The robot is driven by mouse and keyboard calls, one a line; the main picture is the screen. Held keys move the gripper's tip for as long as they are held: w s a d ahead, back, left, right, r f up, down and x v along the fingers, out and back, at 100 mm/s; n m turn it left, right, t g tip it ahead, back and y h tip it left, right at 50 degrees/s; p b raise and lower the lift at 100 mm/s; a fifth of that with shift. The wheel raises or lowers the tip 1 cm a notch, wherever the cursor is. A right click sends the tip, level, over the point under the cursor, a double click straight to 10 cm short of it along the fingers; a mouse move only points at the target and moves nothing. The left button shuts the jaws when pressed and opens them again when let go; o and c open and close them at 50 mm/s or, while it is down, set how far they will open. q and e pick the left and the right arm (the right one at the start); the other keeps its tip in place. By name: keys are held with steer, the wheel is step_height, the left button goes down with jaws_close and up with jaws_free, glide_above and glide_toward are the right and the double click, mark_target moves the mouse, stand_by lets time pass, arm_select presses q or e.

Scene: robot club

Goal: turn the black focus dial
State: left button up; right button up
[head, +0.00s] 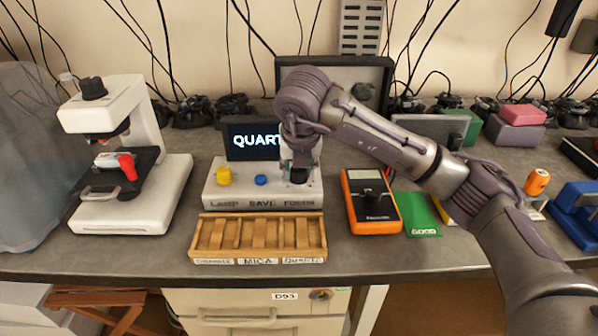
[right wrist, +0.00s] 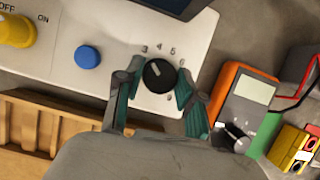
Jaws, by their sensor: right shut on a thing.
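The black focus dial (right wrist: 159,75) is on the right end of a white control box (head: 212,191), above the word FOCUS. In the right wrist view it has a white pointer line, and the numbers 3, 4, 5 and 6 show around it. My right gripper (right wrist: 157,92) is shut on the dial, with a teal-padded finger on each side. In the head view the gripper (head: 299,165) comes down from above and hides most of the dial. My left gripper is not in view.
A yellow knob (head: 224,176) and a blue button (head: 261,180) share the box. A screen reading QUART (head: 254,140) stands behind it. A wooden slide tray (head: 258,237) lies in front, an orange multimeter (head: 371,202) at right, a white microscope (head: 122,150) at left.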

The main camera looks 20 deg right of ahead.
steer(key=shift+m, duration=0.3)
steer(key=o, duration=1.1)
steer(key=shift+o, duration=0.2)
steer(key=v, duration=1.2)
steer(key=shift+a, duration=0.15)
